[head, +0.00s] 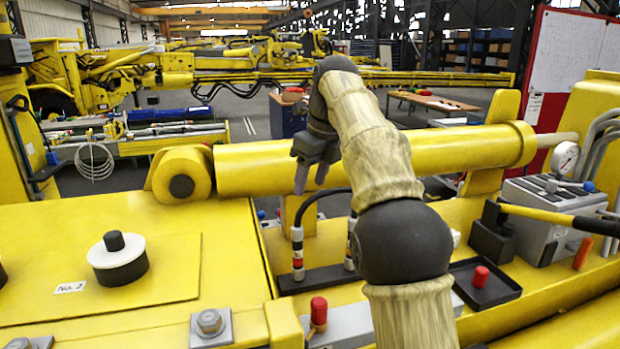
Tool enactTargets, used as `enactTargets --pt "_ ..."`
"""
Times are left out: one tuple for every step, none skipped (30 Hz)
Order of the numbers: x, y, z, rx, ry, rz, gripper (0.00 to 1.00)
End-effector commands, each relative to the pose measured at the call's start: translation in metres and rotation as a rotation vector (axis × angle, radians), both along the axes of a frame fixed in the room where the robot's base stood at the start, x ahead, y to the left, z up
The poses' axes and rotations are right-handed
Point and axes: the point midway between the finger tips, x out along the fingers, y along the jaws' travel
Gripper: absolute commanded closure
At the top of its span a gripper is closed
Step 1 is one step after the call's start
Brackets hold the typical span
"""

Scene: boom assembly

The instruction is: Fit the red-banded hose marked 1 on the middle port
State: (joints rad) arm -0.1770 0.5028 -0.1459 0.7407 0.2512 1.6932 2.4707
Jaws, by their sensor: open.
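My gripper (311,178) is open and empty, pointing down in front of the yellow cylinder, above the hoses. Below it a black hose end with a white sleeve and red band (298,262) stands upright in a black holder (315,281). Its hose arcs up to the right, behind my arm. A second hose end (350,250) stands to its right, partly hidden by my arm. I cannot read a number on either. A grey block (345,328) in front carries a red-capped port (318,312). My forearm hides part of the block, and I cannot see the middle port.
A black tray (505,292) right of my arm holds a red cap (480,276). A black block with a yellow handle (540,215) and a grey unit with a gauge (565,160) stand farther right. The yellow cylinder (260,168) crosses behind. A black-and-white knob (117,258) is left.

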Motion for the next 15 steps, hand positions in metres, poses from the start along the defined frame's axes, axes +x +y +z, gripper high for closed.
enactTargets --pt "0.0 0.0 -0.001 0.0 0.0 0.0 0.51" --pt "0.0 0.0 -0.001 0.0 0.0 0.001 0.51" --pt "0.0 0.001 -0.003 0.0 0.001 0.001 0.51" --pt "0.001 0.001 -0.004 0.0 0.001 0.001 0.51" --pt "0.001 0.001 -0.006 0.0 0.001 0.001 0.51" --pt "0.001 0.002 -0.009 0.0 0.002 0.001 0.51" --pt "0.002 0.002 -0.012 0.0 0.002 0.001 0.51" --pt "0.003 0.003 -0.015 0.0 0.002 0.001 0.51" --pt "0.003 0.004 -0.02 0.0 0.002 0.002 0.51" --pt "0.004 0.005 -0.025 0.001 0.002 0.003 0.51" --pt "0.005 0.006 -0.029 0.0 0.002 0.002 0.51" --pt "0.005 0.007 -0.035 0.0 0.003 0.003 0.51" --pt "0.007 0.008 -0.039 0.001 0.002 0.003 0.51" --pt "0.008 0.009 -0.044 0.001 0.004 0.003 0.51" --pt "0.009 0.01 -0.05 0.0 0.003 0.003 0.51"
